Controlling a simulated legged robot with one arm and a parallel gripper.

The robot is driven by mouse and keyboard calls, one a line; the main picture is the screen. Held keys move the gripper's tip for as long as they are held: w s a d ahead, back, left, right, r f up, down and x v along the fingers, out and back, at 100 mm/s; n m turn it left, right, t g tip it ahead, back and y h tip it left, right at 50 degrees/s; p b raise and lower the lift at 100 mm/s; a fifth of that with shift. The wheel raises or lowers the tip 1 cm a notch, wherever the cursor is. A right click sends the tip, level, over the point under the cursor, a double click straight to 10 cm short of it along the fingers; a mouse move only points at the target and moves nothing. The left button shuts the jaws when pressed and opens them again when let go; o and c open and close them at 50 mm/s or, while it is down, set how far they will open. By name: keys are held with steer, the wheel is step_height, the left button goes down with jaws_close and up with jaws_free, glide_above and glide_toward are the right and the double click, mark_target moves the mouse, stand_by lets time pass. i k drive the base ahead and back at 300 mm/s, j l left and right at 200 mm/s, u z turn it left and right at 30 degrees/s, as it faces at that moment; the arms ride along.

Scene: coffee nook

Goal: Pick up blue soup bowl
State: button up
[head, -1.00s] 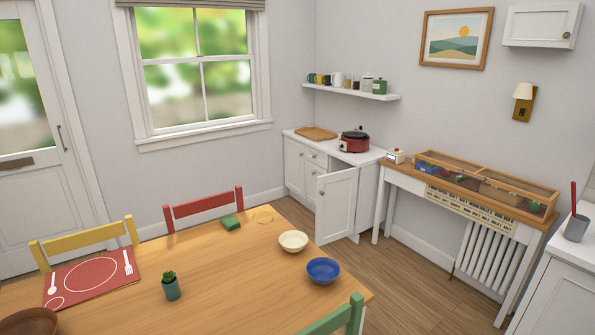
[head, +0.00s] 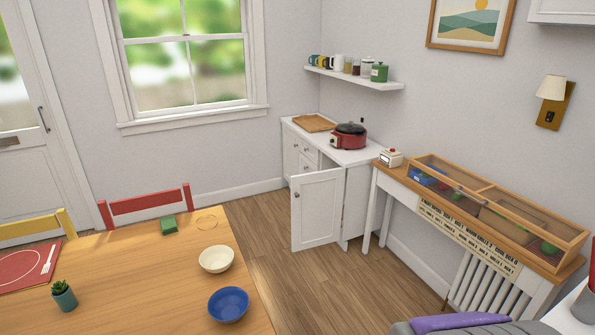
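The blue soup bowl (head: 228,304) stands upright on the wooden table (head: 130,285), near its right edge, and looks empty. A cream bowl (head: 216,259) stands just behind it, also near the table's edge. My gripper is not in view.
Wooden floor (head: 340,285) is clear right of the table.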

mark_target(228, 304)
steer(key=i+l+u, duration=0.1)
steer(key=i+l, duration=0.45)
steer(key=i+l+u, duration=0.15)
steer(key=i+l, duration=0.4)
steer(key=l, duration=0.15)
steer(key=u, duration=1.75)
steer(key=i+j+z, duration=0.15)
steer(key=j+z, duration=0.25)
steer(key=j, duration=0.15)
steer(key=j+z, duration=0.45)
steer(key=j, duration=0.15)
steer(key=j+z, duration=0.4)
steer(key=j, duration=0.2)
